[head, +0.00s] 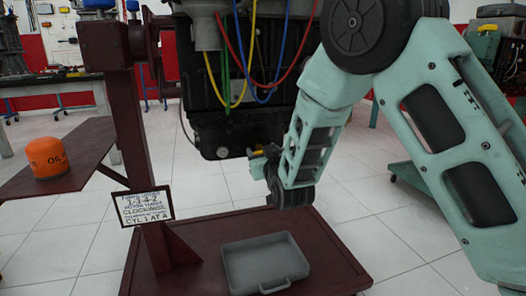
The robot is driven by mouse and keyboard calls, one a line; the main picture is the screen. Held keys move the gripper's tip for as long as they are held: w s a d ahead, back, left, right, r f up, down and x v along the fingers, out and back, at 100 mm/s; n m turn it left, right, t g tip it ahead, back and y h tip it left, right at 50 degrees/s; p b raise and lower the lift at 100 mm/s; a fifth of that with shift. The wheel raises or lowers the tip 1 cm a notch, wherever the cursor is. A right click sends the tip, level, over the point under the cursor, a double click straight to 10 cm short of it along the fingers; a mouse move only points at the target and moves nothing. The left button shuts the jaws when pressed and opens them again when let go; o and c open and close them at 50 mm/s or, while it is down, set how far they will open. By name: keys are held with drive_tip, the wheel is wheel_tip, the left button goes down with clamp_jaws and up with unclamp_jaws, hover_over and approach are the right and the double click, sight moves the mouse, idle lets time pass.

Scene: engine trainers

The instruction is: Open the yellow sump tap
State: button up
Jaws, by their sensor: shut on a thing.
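The engine block (225,120), dark and hung on a maroon stand, fills the upper middle of the head view. The yellow sump tap (257,154) shows as a small yellow bit at its lower right side. My gripper (257,158) is at the tap, its jaws shut on it. The fingers hide most of the tap, so I cannot tell how far its handle is turned. My pale green arm comes in from the upper right.
A grey drain tray (240,282) lies on the maroon stand base (335,262) below the engine. An orange oil filter (48,157) stands on a side shelf (84,150) at left. Red, blue, yellow and green wires hang in front of the engine. A sign (145,207) is on the post.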

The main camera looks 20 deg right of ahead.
drive_tip(key=n+p, duration=0.2)
drive_tip(key=n, duration=0.2)
drive_tip(key=shift+a+r, duration=0.1)
drive_tip(key=n+p, duration=0.3)
drive_tip(key=n, duration=0.1)
drive_tip(key=shift+n, duration=0.4)
drive_tip(key=n+p, duration=0.3)
drive_tip(key=n, duration=0.2)
drive_tip(key=shift+a, duration=0.1)
drive_tip(key=shift+f+n+p, duration=0.25)
drive_tip(key=shift+n+p, duration=0.75)
drive_tip(key=shift+n, duration=0.5)
drive_tip(key=o, duration=1)
drive_tip(key=s+p, duration=0.2)
drive_tip(key=s, duration=1.5)
drive_tip(key=shift+s, duration=0.25)
